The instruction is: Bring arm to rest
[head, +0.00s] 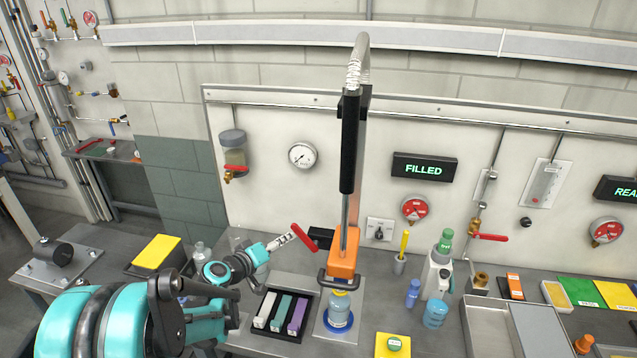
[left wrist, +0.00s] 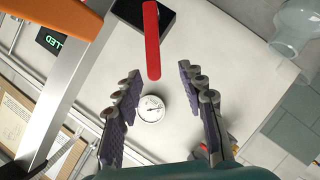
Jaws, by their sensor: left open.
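My left arm comes in from the lower left over the bench. My left gripper (head: 291,240) is open and empty, with its tips close to a red lever (head: 304,237) beside a black box (head: 321,238). In the left wrist view the fingers of the gripper (left wrist: 163,98) are spread wide. The red lever (left wrist: 152,42) shows beyond the fingertips, with no finger closed around it. The black box (left wrist: 145,14) is behind the lever. My right gripper is in neither view.
An orange pump head (head: 343,270) with a tall black column stands just right of the gripper, above a blue jar (head: 339,310). A black tray (head: 261,325) with coloured bars lies below. A lit sign (head: 424,168) reads FILLED. A gauge (head: 302,155) is on the wall.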

